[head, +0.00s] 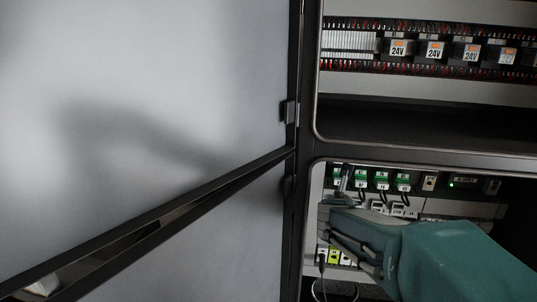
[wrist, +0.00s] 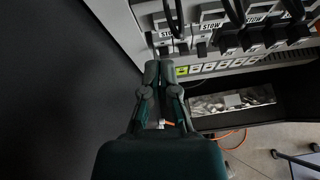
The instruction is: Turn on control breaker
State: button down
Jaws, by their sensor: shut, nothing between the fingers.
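My gripper (head: 332,208) is in front of the lower cabinet bay in the head view. In the wrist view its fingers (wrist: 158,70) are together and empty, close to the left end of a pale panel edge. I cannot tell whether they touch it. A row of green-labelled devices (head: 381,180) with dark levers or cables sits at the top of the bay. The wrist view shows devices over "STOW" labels (wrist: 205,36). I cannot tell which is the control breaker; my gripper and arm hide part of the bay.
Large pale cabinet doors (head: 150,100) fill the left of the head view. The upper bay holds several "24V" units (head: 435,50). A green light (head: 451,184) is lit in the lower bay. An orange cable (wrist: 234,138) shows low in the wrist view.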

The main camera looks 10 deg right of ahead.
jog(key=s+d+r+m+g+h, duration=0.1)
jog(key=s+d+r+m+g, duration=0.1)
jog(key=s+m, duration=0.8)
jog(key=s+a+f+m+g+y, duration=0.2)
jog(key=s+a+m, duration=0.2)
jog(key=s+m, duration=0.5)
jog(key=s+a+f+m+g+y, duration=0.1)
jog(key=s+a+f+m+y, duration=0.2)
jog(key=s+m, duration=0.6)
jog(key=a+m, duration=0.1)
jog(key=m, duration=0.1)
jog(key=shift+m+g, duration=0.4)
